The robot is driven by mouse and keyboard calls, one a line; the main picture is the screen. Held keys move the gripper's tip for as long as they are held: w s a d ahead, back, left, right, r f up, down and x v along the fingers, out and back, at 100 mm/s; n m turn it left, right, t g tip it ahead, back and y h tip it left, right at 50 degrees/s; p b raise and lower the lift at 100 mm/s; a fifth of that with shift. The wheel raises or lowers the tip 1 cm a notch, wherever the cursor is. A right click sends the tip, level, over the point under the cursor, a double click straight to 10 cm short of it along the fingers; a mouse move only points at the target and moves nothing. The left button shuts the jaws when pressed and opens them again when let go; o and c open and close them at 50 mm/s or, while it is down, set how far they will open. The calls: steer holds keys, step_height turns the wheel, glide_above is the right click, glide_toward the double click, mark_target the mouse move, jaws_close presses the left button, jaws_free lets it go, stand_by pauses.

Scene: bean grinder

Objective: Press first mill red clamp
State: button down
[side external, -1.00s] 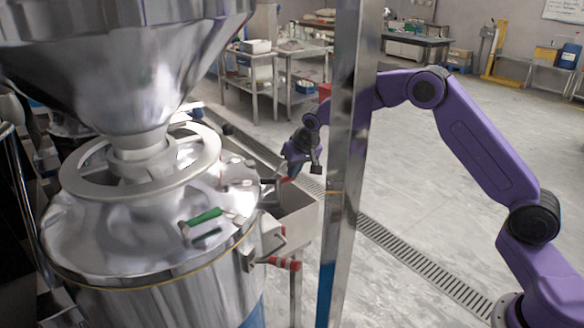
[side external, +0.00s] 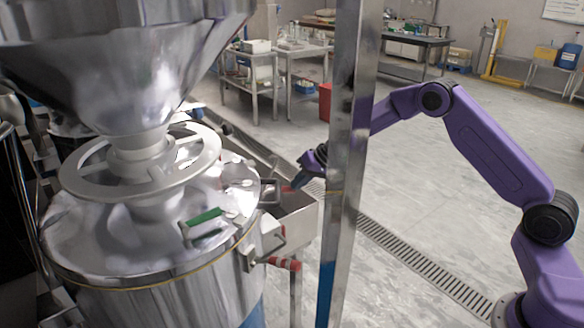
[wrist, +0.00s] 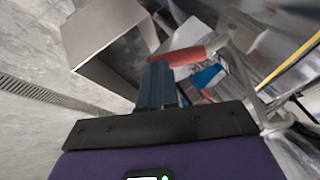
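The mill (side external: 120,240) is a shiny steel drum with a funnel above it. One red clamp handle (side external: 286,264) sticks out at its front right side. Another red clamp handle (side external: 286,189) lies further back, partly hidden near my gripper (side external: 299,182). In the wrist view a red clamp handle (wrist: 185,57) on a metal lever lies just beyond the tips of my gripper (wrist: 158,68). Its dark fingers are together with nothing visible between them. The tips are very close to the handle; I cannot tell whether they touch.
A vertical steel post (side external: 345,150) stands in front of my arm. An open steel chute (side external: 300,218) juts from the mill beneath my gripper; it also shows in the wrist view (wrist: 100,35). A green handle (side external: 205,217) lies on the lid.

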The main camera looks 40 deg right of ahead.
steer(key=a+f+m+t+y, duration=0.3)
steer(key=a+f+y, duration=0.2)
steer(key=f+y, duration=0.5)
steer(key=shift+w+a+f+t, duration=0.15)
steer(key=shift+w+f+t, duration=0.2)
steer(key=shift+f, duration=0.25)
stand_by(0.5)
steer(key=shift+a, duration=0.15)
stand_by(0.3)
steer(key=v, duration=1.4)
steer(key=shift+w+d+f+m, duration=0.2)
steer(key=shift+d+f+m, duration=0.1)
steer(key=shift+f, duration=0.05)
